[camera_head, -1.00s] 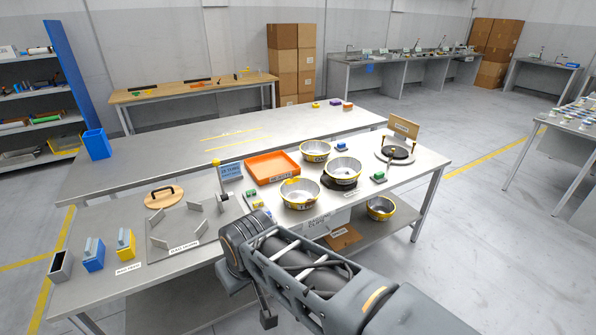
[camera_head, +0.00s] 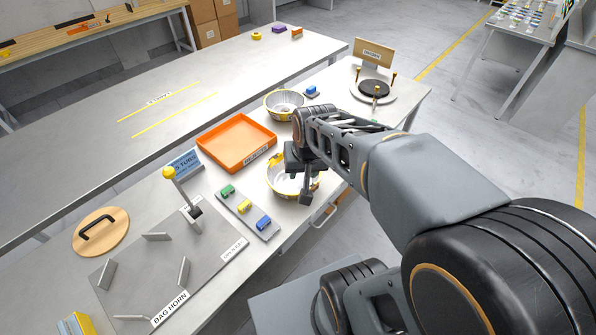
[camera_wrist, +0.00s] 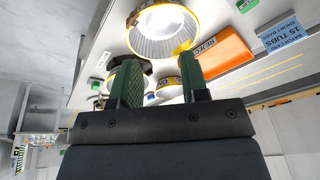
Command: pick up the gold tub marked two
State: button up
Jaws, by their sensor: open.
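Two silver tubs with gold rims show in the head view: a near one (camera_head: 286,186), partly behind my gripper, and a far one (camera_head: 284,106) beyond the orange tray. My gripper (camera_head: 305,194) hangs open over the near tub's right side. In the wrist view my two green fingers (camera_wrist: 161,75) are apart with nothing held. A large gold-rimmed tub (camera_wrist: 163,35) is ahead of them, with other tubs partly hidden behind the fingers. I cannot read a number two on any tub.
An orange tray (camera_head: 236,142) lies left of the tubs. A lever with a yellow knob (camera_head: 169,173) rises from the grey plate, beside a strip of coloured blocks (camera_head: 247,211). A round black pad with posts (camera_head: 373,88) stands at the far right.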

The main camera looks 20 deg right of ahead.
jog(key=w+d+f+m, duration=0.3)
jog(key=w+d+f, duration=0.1)
jog(key=w, duration=0.1)
jog(key=m+g, duration=0.1)
jog(key=m, duration=0.2)
send_near(316, 181)
jog(key=shift+m, duration=0.5)
jog(key=f, duration=0.2)
jog(key=w+f, duration=0.1)
jog(key=f, duration=0.2)
jog(key=f+b, duration=0.1)
jog(key=f, duration=0.1)
jog(key=shift+w+f, duration=0.2)
jog(key=shift+w, duration=0.15)
jog(key=shift+w+f, duration=0.2)
jog(key=shift+f, duration=0.75)
jog(key=shift+w+f, duration=0.25)
jog(key=shift+f, duration=0.7)
jog(key=shift+w+f, duration=0.2)
jog(key=shift+f, duration=0.75)
grip_shut()
